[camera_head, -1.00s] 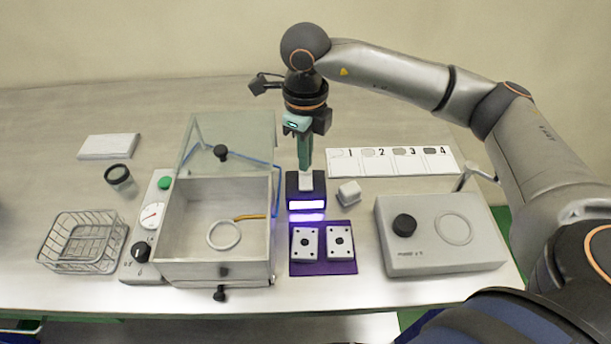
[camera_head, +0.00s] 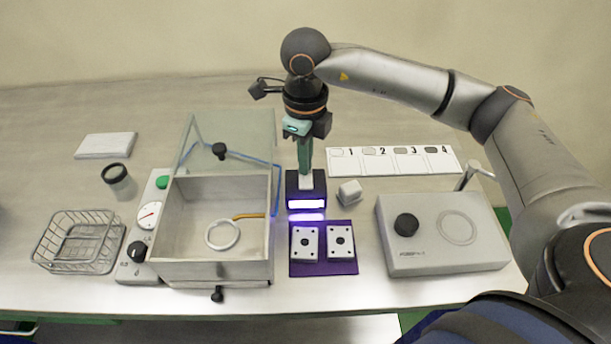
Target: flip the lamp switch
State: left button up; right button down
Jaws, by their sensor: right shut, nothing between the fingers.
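The lamp (camera_head: 306,187) is a small dark box with a glowing violet-white strip on its front. It stands in the middle of the table, behind a purple mat (camera_head: 345,268). A light grey switch piece (camera_head: 305,181) shows on top of the lamp. My right gripper (camera_head: 305,173) is shut and empty, pointing straight down with its fingertips at the switch. I cannot tell whether the tips touch it. The fingers partly hide the switch. My left gripper is not in view.
Left of the lamp is an open box (camera_head: 176,225) with a raised clear lid, holding a ring. Two white blocks lie on the mat. A small white cube (camera_head: 349,192) and a grey device (camera_head: 440,262) are to the right. A wire basket (camera_head: 78,242) stands far left.

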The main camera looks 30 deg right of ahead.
jog(key=shift+f, duration=0.25)
jog(key=shift+r, duration=0.15)
jog(key=shift+r+p, duration=2.1)
jog(key=shift+r, duration=1.35)
